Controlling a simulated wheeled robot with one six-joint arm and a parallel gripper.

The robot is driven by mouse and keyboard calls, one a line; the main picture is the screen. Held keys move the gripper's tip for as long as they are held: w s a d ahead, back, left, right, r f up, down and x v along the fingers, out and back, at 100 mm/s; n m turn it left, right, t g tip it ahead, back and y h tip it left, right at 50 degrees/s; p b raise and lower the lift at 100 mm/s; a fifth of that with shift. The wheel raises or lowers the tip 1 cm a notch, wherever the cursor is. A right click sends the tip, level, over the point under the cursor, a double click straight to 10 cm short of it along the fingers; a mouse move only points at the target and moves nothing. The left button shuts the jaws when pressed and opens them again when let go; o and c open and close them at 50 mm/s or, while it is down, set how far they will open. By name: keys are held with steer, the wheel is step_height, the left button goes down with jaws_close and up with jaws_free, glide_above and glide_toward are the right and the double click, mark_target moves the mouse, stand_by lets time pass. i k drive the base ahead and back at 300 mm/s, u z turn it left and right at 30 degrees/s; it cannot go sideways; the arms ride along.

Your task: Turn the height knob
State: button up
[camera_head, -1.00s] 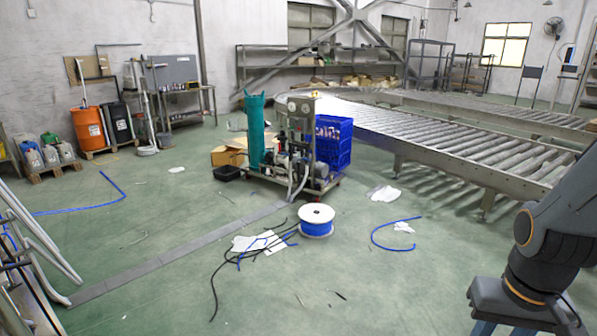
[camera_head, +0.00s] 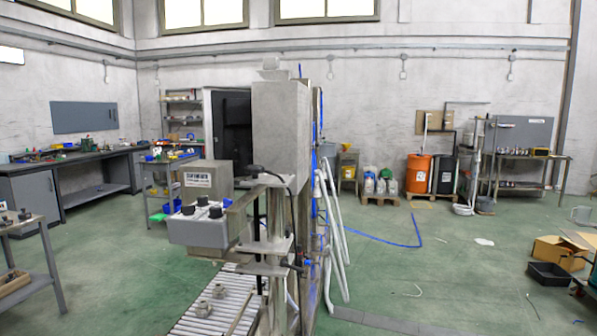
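A grey machine with a tall box-shaped head (camera_head: 278,125) on a metal frame stands near the middle of the view. On its left side is a light grey control box (camera_head: 200,233) with several black knobs (camera_head: 202,201) on its sloped top. Any labels on them are too small to read, so I cannot tell which is the height knob. My gripper is not in view.
A roller conveyor (camera_head: 200,312) with metal parts on it runs below the machine. White pipes (camera_head: 333,225) lean at the machine's right. Open green floor lies to the right.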

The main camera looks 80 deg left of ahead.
mark_target(255, 169)
steer(key=u, duration=1.8)
steer(key=i, duration=2.55)
steer(key=u, duration=2.35)
